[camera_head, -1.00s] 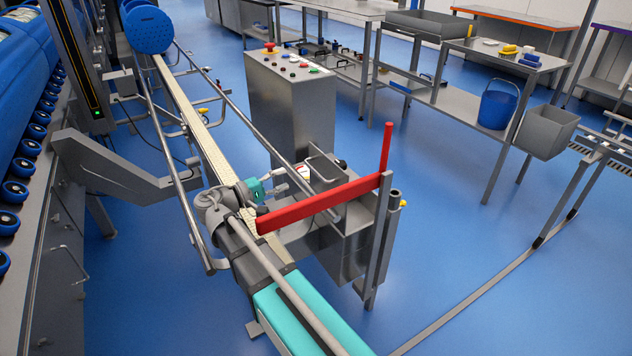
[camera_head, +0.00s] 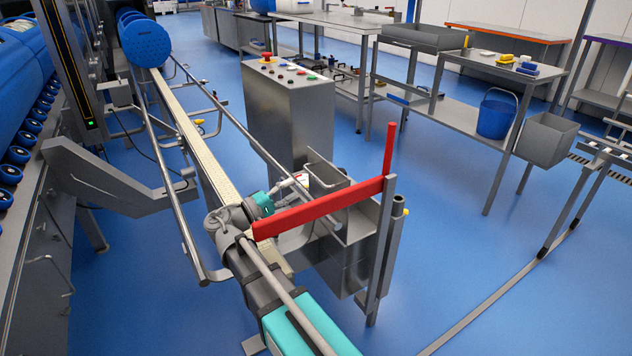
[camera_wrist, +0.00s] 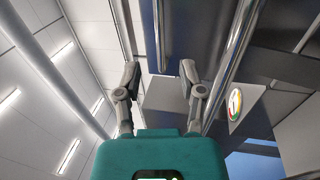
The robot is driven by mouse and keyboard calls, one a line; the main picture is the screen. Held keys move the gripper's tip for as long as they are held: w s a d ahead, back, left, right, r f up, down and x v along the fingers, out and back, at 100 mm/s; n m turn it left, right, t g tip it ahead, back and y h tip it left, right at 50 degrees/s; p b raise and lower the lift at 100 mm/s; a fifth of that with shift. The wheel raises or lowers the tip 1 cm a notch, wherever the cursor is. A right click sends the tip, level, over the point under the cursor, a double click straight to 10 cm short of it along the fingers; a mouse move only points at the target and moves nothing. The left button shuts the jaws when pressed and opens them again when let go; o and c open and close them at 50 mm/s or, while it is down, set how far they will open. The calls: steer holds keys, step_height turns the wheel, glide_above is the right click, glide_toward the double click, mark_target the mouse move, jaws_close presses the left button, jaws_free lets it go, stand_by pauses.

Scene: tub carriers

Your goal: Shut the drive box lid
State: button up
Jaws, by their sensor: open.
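A steel box (camera_head: 342,255) stands right of centre in the head view, beside the rail, partly hidden behind a red bar. A thin bent steel piece (camera_head: 325,168) rises above it; it may be the raised lid or its handle, but I cannot tell for sure. Steel surfaces and the round label (camera_wrist: 234,104) show to the right; contact cannot be judged.
The red bar (camera_head: 320,207) with an upright end crosses in front of the box on steel posts. A control cabinet (camera_head: 290,115) stands behind. A long rail (camera_head: 185,125) runs away to the left. A blue bucket (camera_head: 496,112) sits under the right table. Blue floor is clear at right.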

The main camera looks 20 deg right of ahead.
mark_target(314, 175)
steer(key=shift+d, duration=0.2)
stand_by(0.3)
steer(key=shift+p+x, duration=0.85)
steer(key=shift+x, duration=2.8)
jaws_close()
